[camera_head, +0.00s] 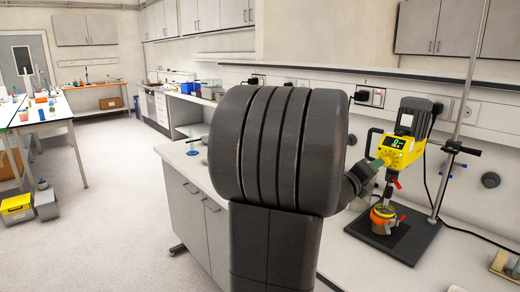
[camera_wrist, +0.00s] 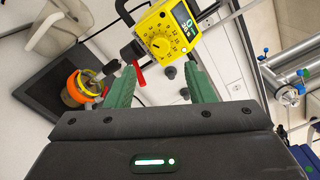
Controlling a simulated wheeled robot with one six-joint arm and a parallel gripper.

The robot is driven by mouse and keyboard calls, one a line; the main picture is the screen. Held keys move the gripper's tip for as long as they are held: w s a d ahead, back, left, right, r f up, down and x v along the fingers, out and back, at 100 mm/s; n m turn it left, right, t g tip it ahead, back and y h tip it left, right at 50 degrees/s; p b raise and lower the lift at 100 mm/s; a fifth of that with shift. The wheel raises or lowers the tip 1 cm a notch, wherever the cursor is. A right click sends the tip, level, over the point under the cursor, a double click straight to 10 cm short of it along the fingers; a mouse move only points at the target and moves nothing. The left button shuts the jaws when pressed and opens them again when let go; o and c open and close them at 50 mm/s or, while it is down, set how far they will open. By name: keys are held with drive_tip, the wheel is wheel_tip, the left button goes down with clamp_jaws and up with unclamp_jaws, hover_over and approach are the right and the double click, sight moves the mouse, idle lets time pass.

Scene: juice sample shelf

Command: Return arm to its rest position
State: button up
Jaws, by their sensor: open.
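My gripper (camera_wrist: 158,75) shows in the wrist view with its two green fingers spread wide and nothing held between them. Beyond the fingertips is a yellow overhead stirrer (camera_wrist: 168,32) with a dial and a green display. In the head view, my large dark arm fills the middle and hides most of my gripper; a small green part shows beside the yellow stirrer (camera_head: 402,150). An orange-ringed vessel (camera_head: 383,216) stands under the stirrer on a black base plate (camera_head: 418,240). The vessel also appears left of the fingers in the wrist view (camera_wrist: 80,88).
A vertical metal rod (camera_head: 462,110) with a clamp stands by the stirrer. The white bench (camera_head: 360,262) runs along the right wall. Tables with lab items (camera_head: 40,112) stand at left, with a yellow bin (camera_head: 17,208) on the floor. The floor (camera_head: 120,190) between is clear.

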drive_tip(key=w+d+m+p, duration=0.4)
drive_tip(key=m+p, duration=0.1)
drive_tip(key=m, duration=0.7)
drive_tip(key=shift+d, duration=0.3)
idle(0.9)
